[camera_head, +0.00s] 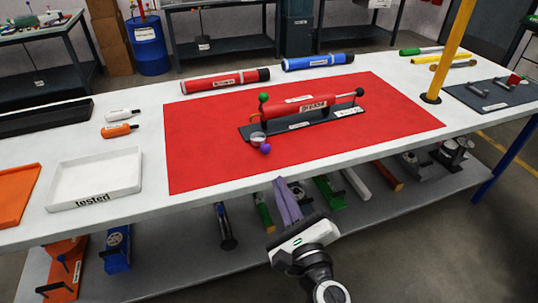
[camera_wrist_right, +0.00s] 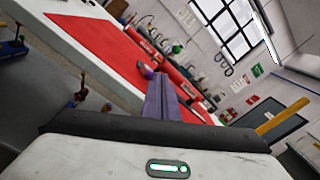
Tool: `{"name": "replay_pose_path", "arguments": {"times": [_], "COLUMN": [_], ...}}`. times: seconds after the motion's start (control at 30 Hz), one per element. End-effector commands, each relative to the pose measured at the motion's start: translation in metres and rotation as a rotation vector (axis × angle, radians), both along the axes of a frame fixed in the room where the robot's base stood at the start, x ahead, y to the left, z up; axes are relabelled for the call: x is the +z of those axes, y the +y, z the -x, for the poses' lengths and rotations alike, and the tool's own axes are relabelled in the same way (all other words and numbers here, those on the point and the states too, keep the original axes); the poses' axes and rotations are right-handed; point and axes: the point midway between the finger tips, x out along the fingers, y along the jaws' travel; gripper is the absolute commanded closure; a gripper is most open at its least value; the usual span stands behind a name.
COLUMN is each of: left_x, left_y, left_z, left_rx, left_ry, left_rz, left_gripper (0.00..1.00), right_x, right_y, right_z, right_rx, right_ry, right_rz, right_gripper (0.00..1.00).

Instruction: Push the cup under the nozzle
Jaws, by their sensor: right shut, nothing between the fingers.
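A small grey cup (camera_head: 258,138) with a purple ball (camera_head: 265,149) at its near side sits on the red mat (camera_head: 205,150). It is at the left end of a red pump tube (camera_head: 285,110) on a dark stand (camera_head: 300,130). A green ball (camera_head: 264,97) tops a lever there. The nozzle is too small to make out clearly. My right gripper (camera_head: 280,181) is shut and empty, at the table's front edge, nearer than the cup and apart from it. Its purple fingers also show in the right wrist view (camera_wrist_right: 163,78), with the purple ball (camera_wrist_right: 149,73) beyond the tips. My left gripper is out of view.
A red tube (camera_head: 225,80) and a blue tube (camera_head: 318,62) lie behind the mat. A white tray (camera_head: 95,180) and two small bottles are at left. A yellow post (camera_head: 452,50) stands at right. The mat's front part is clear.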

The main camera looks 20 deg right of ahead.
Motion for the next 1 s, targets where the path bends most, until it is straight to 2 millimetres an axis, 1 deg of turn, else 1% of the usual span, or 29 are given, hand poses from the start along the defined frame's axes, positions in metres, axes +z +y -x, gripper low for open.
{"name": "replay_pose_path", "arguments": {"times": [0.03,0.1,0.2,0.3,0.43,0.77,0.87,0.97,1.0], "left_x": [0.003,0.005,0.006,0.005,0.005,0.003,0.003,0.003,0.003], "left_y": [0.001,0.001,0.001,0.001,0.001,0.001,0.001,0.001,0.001], "left_z": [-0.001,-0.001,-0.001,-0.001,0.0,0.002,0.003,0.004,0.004], "left_rx": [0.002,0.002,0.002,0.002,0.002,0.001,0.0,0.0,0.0], "left_ry": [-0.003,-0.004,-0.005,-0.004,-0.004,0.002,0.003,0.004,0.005], "left_rz": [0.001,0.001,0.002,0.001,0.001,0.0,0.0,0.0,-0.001], "left_gripper": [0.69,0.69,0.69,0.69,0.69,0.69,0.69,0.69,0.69], "right_x": [0.003,-0.002,-0.011,-0.017,-0.021,-0.022,-0.023,-0.025,-0.027], "right_y": [-0.004,-0.007,-0.007,-0.006,-0.005,-0.005,-0.006,-0.008,-0.009], "right_z": [-0.007,-0.013,-0.017,-0.018,-0.018,-0.021,-0.03,-0.046,-0.054], "right_rx": [-0.028,-0.064,-0.099,-0.12,-0.129,-0.128,-0.128,-0.127,-0.127], "right_ry": [0.025,0.071,0.13,0.168,0.187,0.185,0.184,0.183,0.182], "right_rz": [-0.148,-0.327,-0.509,-0.609,-0.651,-0.647,-0.645,-0.646,-0.644], "right_gripper": [1.0,1.0,1.0,1.0,1.0,1.0,1.0,1.0,1.0]}}
